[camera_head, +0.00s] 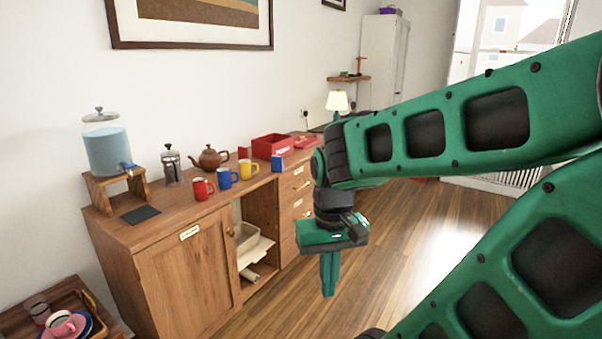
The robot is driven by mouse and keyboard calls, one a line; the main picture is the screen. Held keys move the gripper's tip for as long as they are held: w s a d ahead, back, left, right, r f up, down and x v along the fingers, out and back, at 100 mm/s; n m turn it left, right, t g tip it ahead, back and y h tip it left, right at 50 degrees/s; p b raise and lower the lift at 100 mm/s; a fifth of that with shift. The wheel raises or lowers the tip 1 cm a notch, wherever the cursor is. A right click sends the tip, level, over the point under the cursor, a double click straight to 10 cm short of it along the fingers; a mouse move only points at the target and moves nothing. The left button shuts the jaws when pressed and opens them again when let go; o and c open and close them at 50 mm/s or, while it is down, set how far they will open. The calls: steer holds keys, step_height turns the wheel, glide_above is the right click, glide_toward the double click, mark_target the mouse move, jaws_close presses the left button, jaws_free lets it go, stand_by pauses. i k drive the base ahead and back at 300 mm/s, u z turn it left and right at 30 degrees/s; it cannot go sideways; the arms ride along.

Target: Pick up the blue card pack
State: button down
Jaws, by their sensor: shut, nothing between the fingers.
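A small blue card pack (277,163) stands upright near the front edge of the wooden sideboard (150,226), to the right of the yellow mug. My gripper (329,291) points down over the floor, in front of and to the right of the sideboard. It is below the height of the sideboard top and apart from the blue pack. Its fingers are together with nothing between them.
Red (203,188), blue (227,177) and yellow (248,169) mugs stand left of the pack. A red box (272,146) stands behind it. A teapot (209,158), French press (172,166) and water dispenser (107,146) are farther left. The floor is clear.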

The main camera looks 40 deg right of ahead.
mark_target(277, 161)
steer(key=z, duration=0.15)
steer(key=i, duration=1)
steer(key=u, duration=0.1)
